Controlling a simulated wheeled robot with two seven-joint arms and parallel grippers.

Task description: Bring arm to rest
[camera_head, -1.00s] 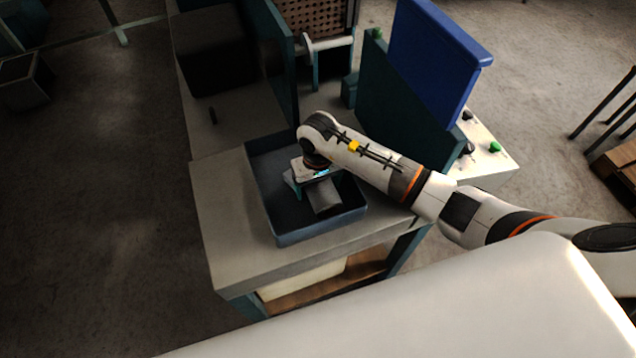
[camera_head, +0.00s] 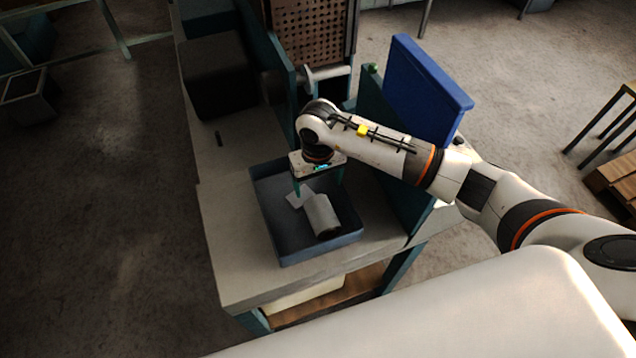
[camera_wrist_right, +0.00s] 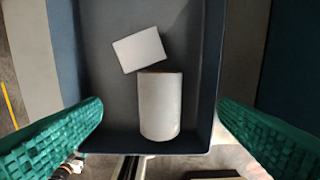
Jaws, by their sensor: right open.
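My right gripper (camera_head: 318,182) is open and empty above the blue-grey tray (camera_head: 312,254) on the workbench. In the right wrist view its green ridged fingers (camera_wrist_right: 160,130) stand wide apart at either side. In the tray lie a light grey cylinder (camera_head: 321,216) on its side and a small pale flat piece (camera_head: 298,198). In the right wrist view the cylinder (camera_wrist_right: 160,108) and the flat piece (camera_wrist_right: 139,50) lie close together between the fingers, below them. My left gripper is not in view.
A blue panel (camera_head: 424,88) and a dark green panel (camera_head: 398,190) stand right of the tray, close to my right arm. A dark box (camera_head: 218,75) and a perforated brown plate (camera_head: 310,30) are behind. The bench top (camera_head: 228,220) left of the tray is clear.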

